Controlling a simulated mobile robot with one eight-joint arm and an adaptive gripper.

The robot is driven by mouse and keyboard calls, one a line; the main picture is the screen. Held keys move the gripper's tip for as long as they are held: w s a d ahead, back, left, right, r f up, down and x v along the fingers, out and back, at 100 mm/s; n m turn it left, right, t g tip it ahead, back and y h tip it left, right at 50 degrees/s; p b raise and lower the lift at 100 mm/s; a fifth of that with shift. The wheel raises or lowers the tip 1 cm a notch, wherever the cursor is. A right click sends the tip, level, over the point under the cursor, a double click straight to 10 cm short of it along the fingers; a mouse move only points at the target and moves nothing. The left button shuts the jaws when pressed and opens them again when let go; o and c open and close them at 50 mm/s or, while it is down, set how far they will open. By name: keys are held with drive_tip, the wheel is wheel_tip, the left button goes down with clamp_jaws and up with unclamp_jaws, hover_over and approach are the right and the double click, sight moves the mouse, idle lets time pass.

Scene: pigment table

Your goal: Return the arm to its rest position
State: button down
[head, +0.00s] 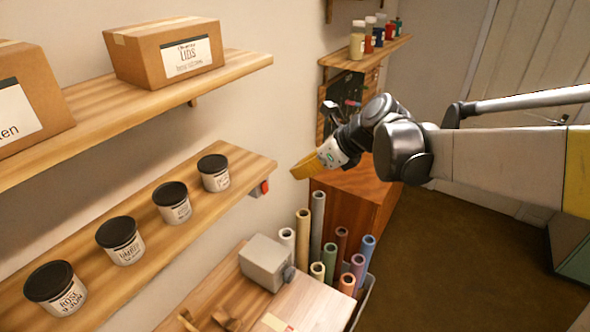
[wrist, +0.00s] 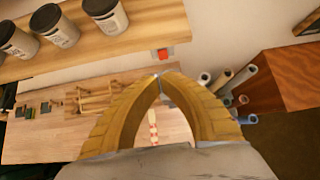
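My arm reaches in from the right side of the head view. My gripper (head: 296,174) has yellow fingers and hangs in free air just right of the end of the lower shelf (head: 150,235). In the wrist view the two yellow fingers of my gripper (wrist: 160,77) curve together and their tips meet. Nothing shows between them, so it looks shut and empty.
Several lidded jars (head: 171,202) stand on the lower shelf, near my gripper. Cardboard boxes (head: 168,50) sit on the upper shelf. Below are a grey box (head: 265,262), a workbench (head: 315,300) and several upright rolls (head: 318,222). The floor (head: 450,250) at right is clear.

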drive_tip(key=s+d+f+n+h+b, duration=0.2)
drive_tip(key=s+d+f+n+b, duration=0.2)
drive_tip(key=s+f+n+b, duration=0.3)
drive_tip(key=s+d+f+n+t+h+b, duration=0.1)
drive_tip(key=s+d+f+n+b, duration=0.3)
drive_tip(key=f+b, duration=1.3)
drive_tip(key=s+d+f+n+h+b, duration=0.4)
drive_tip(key=s+f+n+b, duration=0.8)
drive_tip(key=f+n, duration=0.2)
drive_tip(key=shift+f+n+t, duration=0.3)
drive_tip(key=shift+f+t, duration=0.1)
drive_tip(key=shift+f, duration=0.1)
